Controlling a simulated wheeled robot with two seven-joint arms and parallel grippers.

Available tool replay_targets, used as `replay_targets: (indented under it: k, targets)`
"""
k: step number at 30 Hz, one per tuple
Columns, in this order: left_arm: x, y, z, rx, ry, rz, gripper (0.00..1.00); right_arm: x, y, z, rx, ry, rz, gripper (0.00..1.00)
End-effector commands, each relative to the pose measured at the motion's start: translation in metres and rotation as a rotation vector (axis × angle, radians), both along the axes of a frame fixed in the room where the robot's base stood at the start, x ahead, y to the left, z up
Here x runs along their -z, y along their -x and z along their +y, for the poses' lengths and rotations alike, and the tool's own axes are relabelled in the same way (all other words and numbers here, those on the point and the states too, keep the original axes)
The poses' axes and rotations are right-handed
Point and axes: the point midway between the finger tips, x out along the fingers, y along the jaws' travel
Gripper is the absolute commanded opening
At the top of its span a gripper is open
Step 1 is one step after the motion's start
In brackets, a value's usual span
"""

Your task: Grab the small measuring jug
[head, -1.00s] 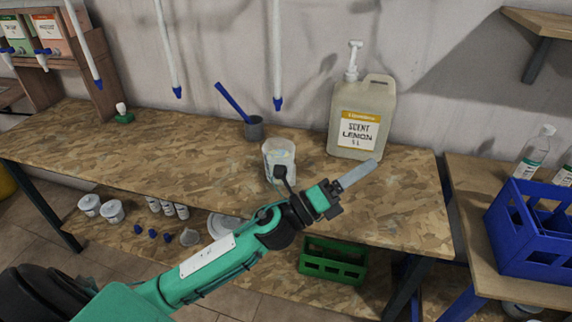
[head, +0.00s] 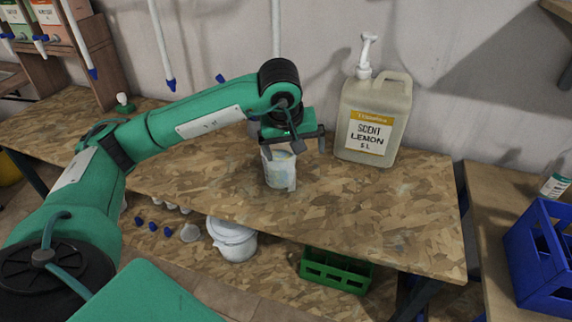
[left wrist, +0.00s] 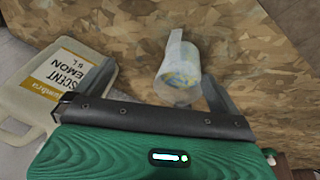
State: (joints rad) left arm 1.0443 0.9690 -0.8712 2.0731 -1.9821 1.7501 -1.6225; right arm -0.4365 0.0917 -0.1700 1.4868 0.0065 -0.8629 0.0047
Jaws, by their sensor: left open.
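The small measuring jug (head: 280,172) is a translucent whitish vessel with faint blue and yellow marks, standing on the speckled workbench (head: 370,215). My left gripper (head: 295,150) points down just above and beside the jug's rim, its two fingers apart. In the left wrist view the jug (left wrist: 180,72) shows beyond the open fingers (left wrist: 150,88), nearer the right-hand finger, with nothing gripped. Part of the jug's rim is hidden by the gripper in the head view. My right gripper is not in view.
A lemon scent canister (head: 373,120) with a pump stands close right of the gripper. White hanging tubes with blue tips (head: 170,84) are behind my arm. A green crate (head: 336,270) and white bucket (head: 232,238) are below. The bench's front right is clear.

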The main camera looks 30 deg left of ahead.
Motion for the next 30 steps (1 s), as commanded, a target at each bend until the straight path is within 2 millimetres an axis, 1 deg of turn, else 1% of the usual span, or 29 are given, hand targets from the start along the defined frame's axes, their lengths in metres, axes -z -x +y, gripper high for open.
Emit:
replay_targets:
  k: [1,3,6,8,11,15,18,21,27,30]
  targets:
    - [-0.009,-0.001,0.019,-0.014,-0.074,-0.01,1.0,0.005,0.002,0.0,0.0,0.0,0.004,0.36]
    - [-0.017,-0.001,0.036,-0.026,-0.148,-0.012,1.0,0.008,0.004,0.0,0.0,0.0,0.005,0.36]
    - [-0.022,-0.001,0.05,-0.038,-0.204,-0.012,1.0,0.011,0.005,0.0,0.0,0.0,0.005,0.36]
    - [-0.018,-0.002,0.054,-0.04,-0.215,-0.009,1.0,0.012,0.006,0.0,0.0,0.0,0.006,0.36]
    - [-0.003,-0.007,0.058,-0.042,-0.216,-0.005,1.0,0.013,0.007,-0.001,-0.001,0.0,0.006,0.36]
    - [0.024,-0.015,0.063,-0.04,-0.215,-0.004,1.0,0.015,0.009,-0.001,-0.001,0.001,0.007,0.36]
    - [0.04,-0.021,0.067,-0.041,-0.213,-0.005,1.0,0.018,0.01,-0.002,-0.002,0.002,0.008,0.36]
    - [0.05,-0.025,0.069,-0.041,-0.212,-0.008,1.0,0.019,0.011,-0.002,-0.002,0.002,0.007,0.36]
    - [0.063,-0.03,0.071,-0.04,-0.212,-0.007,1.0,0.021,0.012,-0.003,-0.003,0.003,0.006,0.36]
    - [0.077,-0.035,0.071,-0.038,-0.211,-0.005,1.0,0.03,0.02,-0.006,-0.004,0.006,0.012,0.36]
